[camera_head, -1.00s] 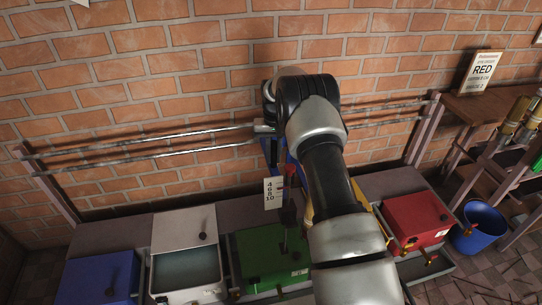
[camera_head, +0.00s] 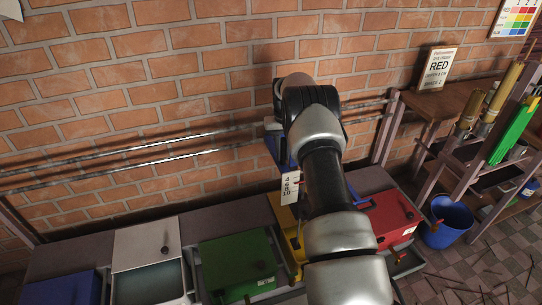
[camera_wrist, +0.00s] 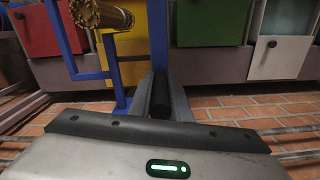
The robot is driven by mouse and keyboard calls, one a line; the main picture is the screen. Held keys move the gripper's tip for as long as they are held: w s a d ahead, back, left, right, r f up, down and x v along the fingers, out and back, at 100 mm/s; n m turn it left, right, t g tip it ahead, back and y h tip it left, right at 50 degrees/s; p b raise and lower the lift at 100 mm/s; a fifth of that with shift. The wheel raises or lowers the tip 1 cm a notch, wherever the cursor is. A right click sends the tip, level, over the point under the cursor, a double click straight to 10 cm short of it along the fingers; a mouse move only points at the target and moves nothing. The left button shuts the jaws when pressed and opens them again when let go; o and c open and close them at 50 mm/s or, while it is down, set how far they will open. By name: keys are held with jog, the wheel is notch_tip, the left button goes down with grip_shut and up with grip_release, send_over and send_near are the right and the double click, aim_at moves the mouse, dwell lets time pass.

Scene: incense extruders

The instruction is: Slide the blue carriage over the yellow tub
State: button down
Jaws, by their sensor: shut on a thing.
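The blue carriage (camera_head: 276,150) hangs on the wall rails, mostly hidden behind my arm. Its white number card (camera_head: 291,188) shows left of my arm. The yellow tub (camera_head: 287,228) is below it, its right part hidden by my arm. In the wrist view, the carriage's blue uprights (camera_wrist: 160,30) stand before the yellow tub (camera_wrist: 128,45), and a brass cylinder (camera_wrist: 100,14) sits at the carriage. My gripper (camera_wrist: 160,95) is shut on a dark bar, apparently the carriage's handle. In the head view the fingers are hidden. The exact alignment over the tub cannot be told.
Green (camera_head: 238,262), white (camera_head: 147,248) and blue (camera_head: 62,288) tubs stand to the left; a red tub (camera_head: 395,215) is to the right. The rails (camera_head: 150,155) run along the brick wall. A blue bucket (camera_head: 448,222) and shelf (camera_head: 440,105) stand at the right.

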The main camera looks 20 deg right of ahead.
jog(key=shift+d, duration=0.9)
jog(key=c, duration=1.6)
grip_release()
jog(key=shift+c, duration=0.2)
notch_tip(320, 180, up, 18)
jog(key=p, duration=0.3)
jog(key=shift+f, duration=0.25)
